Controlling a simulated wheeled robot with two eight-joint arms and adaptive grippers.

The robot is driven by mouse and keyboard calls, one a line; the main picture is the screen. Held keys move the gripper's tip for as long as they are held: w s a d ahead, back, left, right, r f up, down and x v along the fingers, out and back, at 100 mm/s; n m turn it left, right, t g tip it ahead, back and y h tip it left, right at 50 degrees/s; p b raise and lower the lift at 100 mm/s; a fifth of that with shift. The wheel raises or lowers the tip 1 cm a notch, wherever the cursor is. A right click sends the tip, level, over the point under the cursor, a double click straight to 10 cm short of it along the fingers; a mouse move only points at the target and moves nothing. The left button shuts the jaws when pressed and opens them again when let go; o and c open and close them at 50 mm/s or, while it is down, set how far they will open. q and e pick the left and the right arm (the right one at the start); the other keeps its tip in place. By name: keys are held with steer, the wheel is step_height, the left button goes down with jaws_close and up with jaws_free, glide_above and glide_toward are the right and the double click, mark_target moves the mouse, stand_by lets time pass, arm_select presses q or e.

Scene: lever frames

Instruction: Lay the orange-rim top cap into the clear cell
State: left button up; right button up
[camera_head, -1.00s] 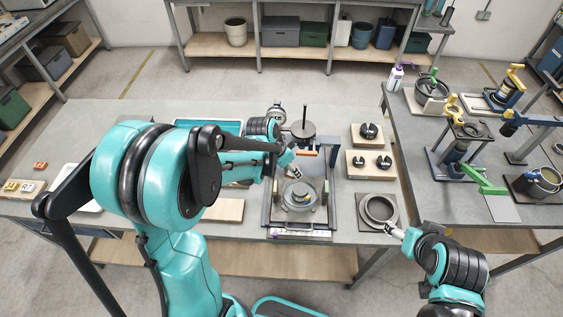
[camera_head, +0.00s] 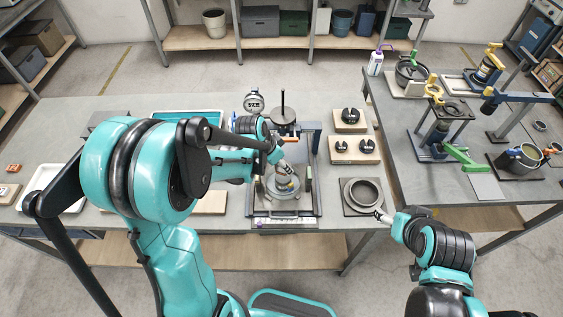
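The clear cell (camera_head: 284,196) is a round, see-through vessel in a dark press-like frame (camera_head: 315,190) at the table's front middle. A small part with a yellowish edge shows in its middle, too small to identify surely. My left gripper (camera_head: 287,170) points down just above the cell, at its back edge. Its fingers are too small to tell whether they hold something. I cannot make out the orange-rim top cap for certain; the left gripper and arm hide part of this area. My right gripper (camera_head: 381,215) is at the front right corner of a mat with a grey ring (camera_head: 363,192).
Wooden blocks with black knobs (camera_head: 350,119) stand behind the ring. A dial gauge (camera_head: 254,102) and a post with a round weight (camera_head: 283,115) stand behind the frame. A purple-topped bottle (camera_head: 376,62) and several fixtures stand on the right table.

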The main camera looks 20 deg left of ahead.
mark_target(282, 177)
arm_select(q)
steer(key=shift+f+b, duration=1.95)
steer(key=shift+f, duration=0.3)
steer(key=shift+f+b, duration=0.15)
steer(key=shift+b, duration=0.15)
steer(key=o, duration=1.5)
steer(key=v, duration=1.2)
steer(key=s+f+n+t+y+b, duration=0.1)
steer(key=s+n+b, duration=0.1)
steer(key=s, duration=0.2)
steer(key=s+f+n+t+y+b, duration=0.1)
steer(key=s+f+n+b, duration=0.1)
steer(key=s, duration=0.2)
steer(key=s+f+n+t+b, duration=0.1)
steer(key=s+f+n+b, duration=0.1)
steer(key=s+n+b, duration=0.1)
steer(key=shift+s+d+y, duration=0.25)
steer(key=shift+s+y, duration=0.15)
steer(key=shift+s, duration=0.4)
